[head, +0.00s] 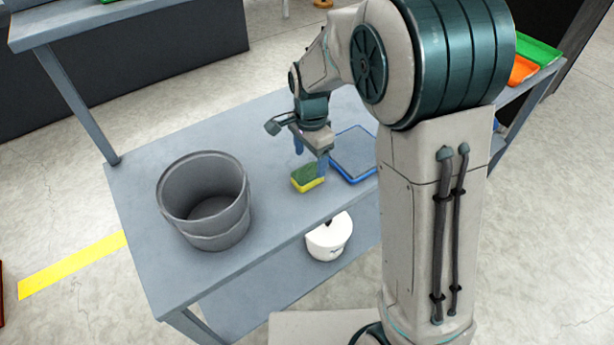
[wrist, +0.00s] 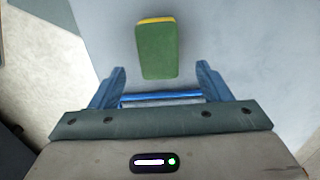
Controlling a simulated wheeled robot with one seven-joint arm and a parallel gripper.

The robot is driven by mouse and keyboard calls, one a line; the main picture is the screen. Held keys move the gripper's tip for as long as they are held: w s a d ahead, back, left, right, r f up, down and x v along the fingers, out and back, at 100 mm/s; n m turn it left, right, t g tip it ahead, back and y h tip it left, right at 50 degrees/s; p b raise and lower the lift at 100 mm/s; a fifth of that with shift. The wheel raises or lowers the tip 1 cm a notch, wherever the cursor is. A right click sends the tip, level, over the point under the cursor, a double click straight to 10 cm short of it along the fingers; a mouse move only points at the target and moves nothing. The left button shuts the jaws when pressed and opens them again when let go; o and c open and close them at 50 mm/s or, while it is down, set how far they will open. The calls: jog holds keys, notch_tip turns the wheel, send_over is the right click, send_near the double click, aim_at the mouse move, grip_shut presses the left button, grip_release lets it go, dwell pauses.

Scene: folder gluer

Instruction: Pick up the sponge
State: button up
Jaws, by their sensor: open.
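The sponge (head: 307,178) is green on top and yellow below. It lies flat on the grey table, near its front edge. In the wrist view the sponge (wrist: 157,50) is ahead of the fingertips, between their lines, with its green face toward the camera. My gripper (head: 311,158) points down over the table beside the sponge. In the wrist view my gripper's blue fingers (wrist: 160,78) are spread apart with nothing held between them. One finger overlaps the sponge's edge in the head view, and I cannot tell whether they touch.
A grey bucket (head: 205,203) stands on the table (head: 270,125) at left. A blue-rimmed tray (head: 354,154) lies just right of the sponge. A white round container (head: 329,238) sits on the lower shelf. The table between bucket and sponge is clear.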

aim_at(308, 173)
jog(key=shift+s+a+f, duration=0.15)
jog(key=shift+s+f, duration=0.05)
jog(key=shift+f, duration=1.2)
jog(key=shift+s+a+f, duration=0.15)
jog(key=shift+f, duration=1.2)
jog(key=c, duration=1.1)
